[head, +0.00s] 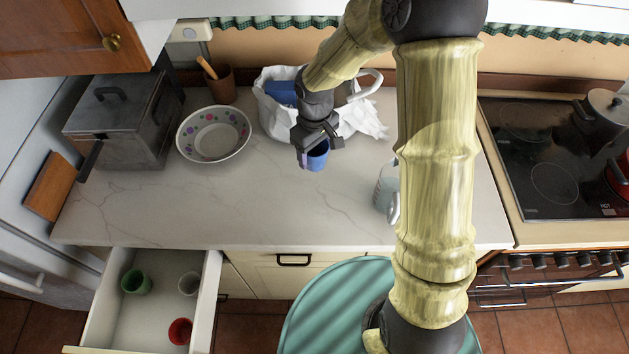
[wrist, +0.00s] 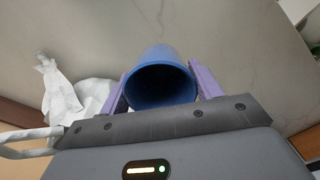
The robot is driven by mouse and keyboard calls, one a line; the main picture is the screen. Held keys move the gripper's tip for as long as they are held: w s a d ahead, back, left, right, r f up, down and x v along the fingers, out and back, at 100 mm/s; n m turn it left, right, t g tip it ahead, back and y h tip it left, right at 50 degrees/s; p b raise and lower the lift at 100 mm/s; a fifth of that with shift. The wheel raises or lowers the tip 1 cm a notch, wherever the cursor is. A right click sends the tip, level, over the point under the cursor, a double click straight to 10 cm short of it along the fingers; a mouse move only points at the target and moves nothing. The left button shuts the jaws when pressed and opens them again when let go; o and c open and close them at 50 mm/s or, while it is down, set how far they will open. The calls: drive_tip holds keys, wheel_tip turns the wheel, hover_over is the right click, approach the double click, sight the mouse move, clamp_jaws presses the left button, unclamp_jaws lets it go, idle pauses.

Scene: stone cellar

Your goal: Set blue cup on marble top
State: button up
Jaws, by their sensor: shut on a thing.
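The blue cup (head: 316,158) is held in my gripper (head: 308,155) over the marble top (head: 270,209) in the head view. In the wrist view the blue cup (wrist: 161,79) sits between the two purple fingers of my gripper (wrist: 162,88), with its open mouth facing the camera. The fingers are shut on its sides. I cannot tell whether its base touches the marble top (wrist: 228,30).
A white bag (head: 268,112) with a blue item stands behind my gripper. A bowl (head: 213,134), a grey metal box (head: 122,119) and a utensil pot (head: 220,86) stand left. The front middle of the marble is clear. An open drawer (head: 145,310) holds several cups.

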sight(314, 165)
wheel_tip(314, 165, down, 6)
drive_tip(key=shift+w+d+r+p, duration=0.1)
drive_tip(key=shift+p, duration=0.35)
drive_tip(key=shift+f, duration=0.2)
drive_tip(key=shift+s, duration=0.2)
drive_tip(key=shift+f, duration=0.3)
drive_tip(key=shift+f+p, duration=0.35)
drive_tip(key=shift+f, duration=1.2)
drive_tip(key=shift+f, duration=0.1)
drive_tip(key=o, duration=1.1)
drive_tip(key=shift+w, duration=0.1)
drive_tip(key=shift+c, duration=0.2)
